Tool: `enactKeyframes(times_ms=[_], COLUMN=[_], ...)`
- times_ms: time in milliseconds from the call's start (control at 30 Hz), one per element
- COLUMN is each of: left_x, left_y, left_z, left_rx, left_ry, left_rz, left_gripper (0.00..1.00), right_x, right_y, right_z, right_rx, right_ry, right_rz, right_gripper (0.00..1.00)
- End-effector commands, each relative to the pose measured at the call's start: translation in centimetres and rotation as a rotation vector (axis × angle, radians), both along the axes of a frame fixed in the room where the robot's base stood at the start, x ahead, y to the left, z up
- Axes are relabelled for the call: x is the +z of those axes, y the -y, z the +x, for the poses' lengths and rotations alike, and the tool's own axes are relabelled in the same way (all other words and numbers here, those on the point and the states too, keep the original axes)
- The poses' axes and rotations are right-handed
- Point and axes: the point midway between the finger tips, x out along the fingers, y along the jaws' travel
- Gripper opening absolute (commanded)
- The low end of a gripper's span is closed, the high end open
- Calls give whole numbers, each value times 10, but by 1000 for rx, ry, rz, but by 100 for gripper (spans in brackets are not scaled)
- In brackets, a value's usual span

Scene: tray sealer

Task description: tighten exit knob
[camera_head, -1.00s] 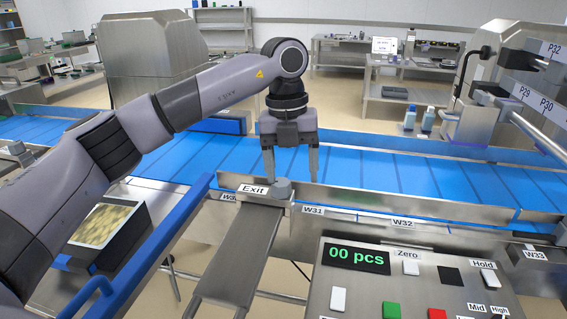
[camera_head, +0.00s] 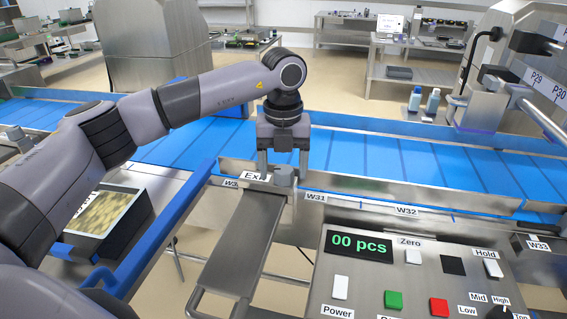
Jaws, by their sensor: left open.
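The exit knob (camera_head: 284,176) is a small grey cylinder on the metal rail, beside the "Exit" label (camera_head: 254,176), which is now partly covered by a finger. My left gripper (camera_head: 283,173) points straight down over the knob with its fingers apart. One finger is left of the knob and the other is right of it. I cannot tell whether either finger touches the knob. My right gripper is not in view.
A blue conveyor belt (camera_head: 400,165) runs behind the rail. A control panel (camera_head: 380,275) with buttons and a "00 pcs" display (camera_head: 358,245) stands at the front right. A metal strip (camera_head: 240,245) extends forward from the knob. A filled tray (camera_head: 105,212) is at left.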

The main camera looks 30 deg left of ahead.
Motion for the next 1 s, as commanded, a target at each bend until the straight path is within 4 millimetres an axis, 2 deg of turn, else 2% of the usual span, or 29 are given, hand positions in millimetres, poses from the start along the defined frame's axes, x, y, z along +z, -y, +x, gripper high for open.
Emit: enactKeyframes(times_ms=[167,200,267,300,367,733,1000], left_x=[0,0,0,0,0,0,0], left_y=[0,0,0,0,0,0,0], left_z=[0,0,0,0,0,0,1], left_rx=[0,0,0,0,0,-46,-218], left_ry=[0,0,0,0,0,0,1], left_rz=[0,0,0,0,0,-1,-1], left_gripper=[70,64,44,31,14,14,14], right_x=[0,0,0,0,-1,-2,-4], right_y=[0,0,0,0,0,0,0], right_z=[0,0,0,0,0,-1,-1], right_rx=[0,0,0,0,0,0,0], right_ry=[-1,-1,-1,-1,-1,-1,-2], right_rz=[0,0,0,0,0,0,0], right_gripper=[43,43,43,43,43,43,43])
